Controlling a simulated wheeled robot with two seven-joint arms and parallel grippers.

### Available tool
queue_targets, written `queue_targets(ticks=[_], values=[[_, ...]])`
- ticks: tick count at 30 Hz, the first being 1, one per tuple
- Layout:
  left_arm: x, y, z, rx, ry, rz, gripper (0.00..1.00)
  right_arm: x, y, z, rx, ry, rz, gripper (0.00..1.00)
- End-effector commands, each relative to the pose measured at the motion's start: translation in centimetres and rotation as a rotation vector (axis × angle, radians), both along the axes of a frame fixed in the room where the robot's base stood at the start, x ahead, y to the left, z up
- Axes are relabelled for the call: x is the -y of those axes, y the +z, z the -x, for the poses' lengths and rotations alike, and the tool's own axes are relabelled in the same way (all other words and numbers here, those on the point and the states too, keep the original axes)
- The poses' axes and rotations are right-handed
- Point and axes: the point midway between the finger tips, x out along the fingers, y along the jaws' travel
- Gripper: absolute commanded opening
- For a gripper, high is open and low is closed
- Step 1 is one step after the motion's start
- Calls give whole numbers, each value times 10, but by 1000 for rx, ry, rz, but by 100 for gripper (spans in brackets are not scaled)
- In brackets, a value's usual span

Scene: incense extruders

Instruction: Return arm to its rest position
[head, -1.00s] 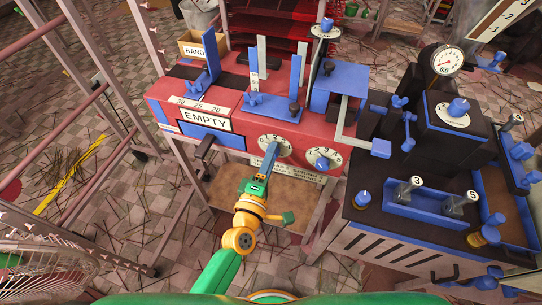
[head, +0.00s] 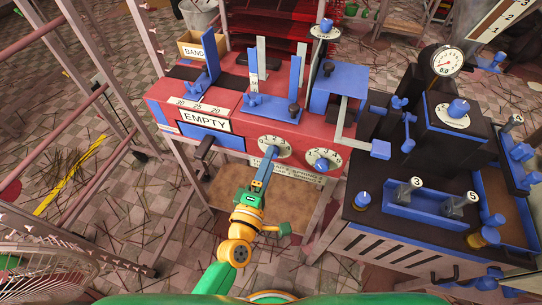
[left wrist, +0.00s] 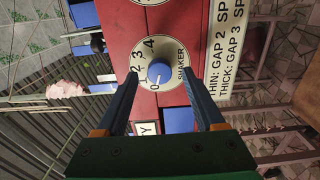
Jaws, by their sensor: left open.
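My left gripper (head: 270,157) is in front of the red machine, pointing at the left round white dial (head: 284,144). In the left wrist view my left gripper (left wrist: 161,80) is open and empty. Its two blue fingers are apart, one on each side of the blue knob (left wrist: 159,73) in the picture. That dial is marked SHAKER, and the knob's white pointer is near 0. I cannot tell how far the fingertips are from the knob; no grip on it shows. My right gripper is not in view.
The red machine (head: 235,105) carries a sign reading EMPTY (head: 204,121) and a second dial (head: 323,160). A dark machine with a gauge (head: 446,61) stands at the right. Metal rails (head: 75,105) rise at the left. Thin sticks litter the tiled floor.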

Motion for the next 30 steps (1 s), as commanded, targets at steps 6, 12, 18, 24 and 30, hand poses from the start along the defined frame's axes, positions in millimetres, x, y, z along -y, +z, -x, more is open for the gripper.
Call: queue_targets(ticks=[6,12,18,24,30], values=[[-13,-1,40,-2,-2,-2,70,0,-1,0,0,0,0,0],[-14,0,45,0,-1,0,70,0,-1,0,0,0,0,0],[-14,0,45,0,-1,0,70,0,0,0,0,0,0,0],[-16,-36,51,-66,-41,-193,70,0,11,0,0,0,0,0],[-74,-198,139,-397,-371,-968,70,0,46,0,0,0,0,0]])
